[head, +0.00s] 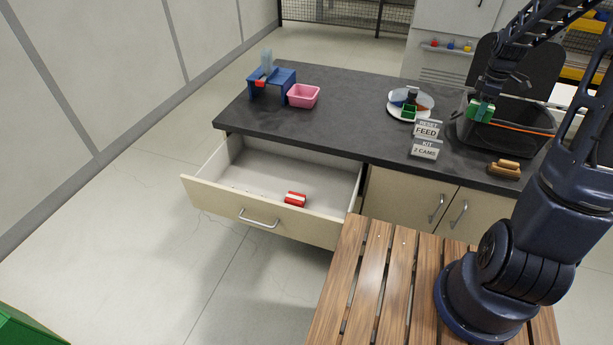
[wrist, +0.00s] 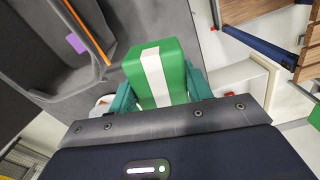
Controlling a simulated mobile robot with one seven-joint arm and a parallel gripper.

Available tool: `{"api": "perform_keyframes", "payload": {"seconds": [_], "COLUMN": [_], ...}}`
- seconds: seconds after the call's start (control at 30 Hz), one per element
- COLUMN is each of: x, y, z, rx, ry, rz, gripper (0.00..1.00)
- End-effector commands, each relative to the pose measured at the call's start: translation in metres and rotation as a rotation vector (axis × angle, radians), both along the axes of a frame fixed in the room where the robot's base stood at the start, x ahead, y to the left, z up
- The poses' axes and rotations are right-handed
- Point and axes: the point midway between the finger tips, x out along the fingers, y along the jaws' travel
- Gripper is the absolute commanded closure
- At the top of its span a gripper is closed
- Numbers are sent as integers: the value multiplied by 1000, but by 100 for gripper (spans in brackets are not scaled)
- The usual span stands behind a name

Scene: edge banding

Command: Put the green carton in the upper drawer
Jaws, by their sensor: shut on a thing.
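The green carton (wrist: 148,85), with a white stripe, is held between the teal fingers of my gripper (wrist: 160,95) in the wrist view. In the head view my gripper (head: 482,101) holds the carton (head: 478,112) over the left part of the black bin, above the counter. The drawer (head: 215,200) under the left end of the counter is pulled out. A red item with a white band (head: 295,199) lies inside it near the front right; the rest of its floor looks bare. It also shows in the wrist view (wrist: 245,82).
The black bin (head: 535,143) with an orange edge stands on the dark counter (head: 340,115). Left of it are card signs (head: 425,149) and a round white tray (head: 424,103) with small items. A brush (head: 504,168), pink bin (head: 303,97) and blue fixture (head: 270,77) also stand there.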

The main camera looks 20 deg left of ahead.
Motion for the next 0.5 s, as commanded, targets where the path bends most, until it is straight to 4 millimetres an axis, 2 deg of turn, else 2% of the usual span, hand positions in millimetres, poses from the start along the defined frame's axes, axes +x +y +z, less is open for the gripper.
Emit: {"api": "perform_keyframes", "payload": {"seconds": [0.17, 0.37, 0.5], "x": [-1, -11, -27], "y": [51, 130, 184], "z": [-27, -65, -91], "rx": [1, 2, 3], "ry": [5, 4, 4], "rz": [180, 469, 670], "gripper": [74, 74, 74]}}
